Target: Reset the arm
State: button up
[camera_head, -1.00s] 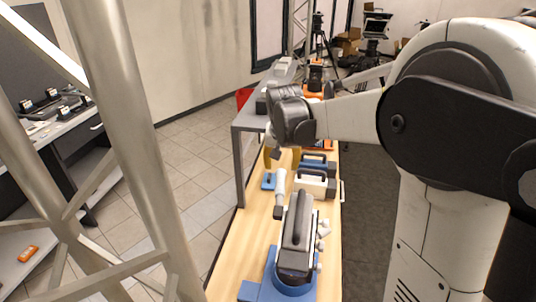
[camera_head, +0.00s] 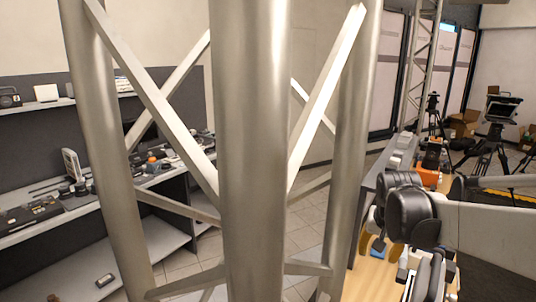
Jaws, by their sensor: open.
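My arm reaches in from the right edge, with its dark wrist joint (camera_head: 408,212) above the wooden workbench (camera_head: 365,278).
A metal truss (camera_head: 250,150) fills the middle of the view close by. A grey shelf desk (camera_head: 150,250) with equipment stands behind it on the left. A grey and black tool (camera_head: 428,275) stands on the bench below my arm. Tripods (camera_head: 487,150) and boxes (camera_head: 463,125) stand at the back right.

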jog(key=s+a+f+n+t+y+b, duration=0.1)
jog(key=s+a+f+b, duration=0.3)
jog(key=s, duration=0.7)
jog(key=s+a+f+n+t+b, duration=0.2)
jog(key=s+f+b, duration=0.4)
jog(key=s, duration=0.5)
jog(key=a+n, duration=0.1)
jog(key=a, duration=0.1)
jog(key=shift+a+n+y, duration=0.3)
jog(key=shift+n+y, duration=0.1)
